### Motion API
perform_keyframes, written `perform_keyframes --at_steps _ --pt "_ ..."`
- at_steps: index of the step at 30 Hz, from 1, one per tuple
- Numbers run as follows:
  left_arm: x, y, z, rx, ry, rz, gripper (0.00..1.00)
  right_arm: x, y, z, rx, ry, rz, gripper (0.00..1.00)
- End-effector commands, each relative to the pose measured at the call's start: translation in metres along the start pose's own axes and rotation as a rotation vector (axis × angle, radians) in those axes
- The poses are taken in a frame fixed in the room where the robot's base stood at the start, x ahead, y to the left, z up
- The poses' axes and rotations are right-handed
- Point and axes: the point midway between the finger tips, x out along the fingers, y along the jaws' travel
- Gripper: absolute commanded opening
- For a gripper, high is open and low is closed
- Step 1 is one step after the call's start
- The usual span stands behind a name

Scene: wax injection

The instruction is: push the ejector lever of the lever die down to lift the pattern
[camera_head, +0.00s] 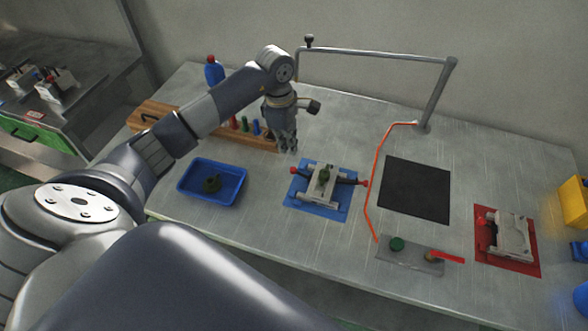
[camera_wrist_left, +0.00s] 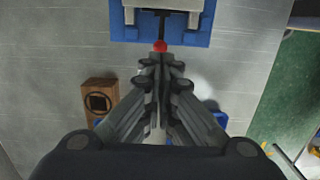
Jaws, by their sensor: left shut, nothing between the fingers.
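A light grey die (camera_head: 326,189) sits on a blue mat (camera_head: 302,200) near the middle of the bench, with a dark green piece (camera_head: 323,174) on top. A dark lever with a red knob (camera_head: 294,169) sticks out of its left side; another red-ended bar (camera_head: 364,183) sticks out on the right. My left gripper (camera_head: 291,150) is shut and empty, pointing down close to the left knob. In the left wrist view the red knob (camera_wrist_left: 161,46) shows just beyond the fingertips (camera_wrist_left: 161,60); I cannot tell whether they touch. My right gripper is not in view.
A blue tray (camera_head: 183,187) with a dark green piece stands at left. A wooden rack (camera_head: 262,143) is behind my left gripper. An orange hose (camera_head: 368,190), a black mat (camera_head: 416,189), a control plate (camera_head: 411,257) and another die (camera_head: 510,236) on a red mat lie right.

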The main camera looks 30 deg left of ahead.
Motion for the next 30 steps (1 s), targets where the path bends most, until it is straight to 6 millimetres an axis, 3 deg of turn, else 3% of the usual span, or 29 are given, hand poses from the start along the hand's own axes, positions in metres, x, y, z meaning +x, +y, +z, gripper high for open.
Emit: perform_keyframes --at_steps 5,21,30 --pt "0.005 0.0 0.0 0.0 -0.002 -0.001 0.0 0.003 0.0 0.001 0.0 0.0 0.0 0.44" --pt "0.065 0.0 0.001 0.0 -0.004 0.001 0.0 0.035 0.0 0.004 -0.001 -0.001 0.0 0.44" --pt "0.071 0.0 0.001 0.0 -0.004 0.0 0.0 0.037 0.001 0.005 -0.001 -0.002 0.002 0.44"
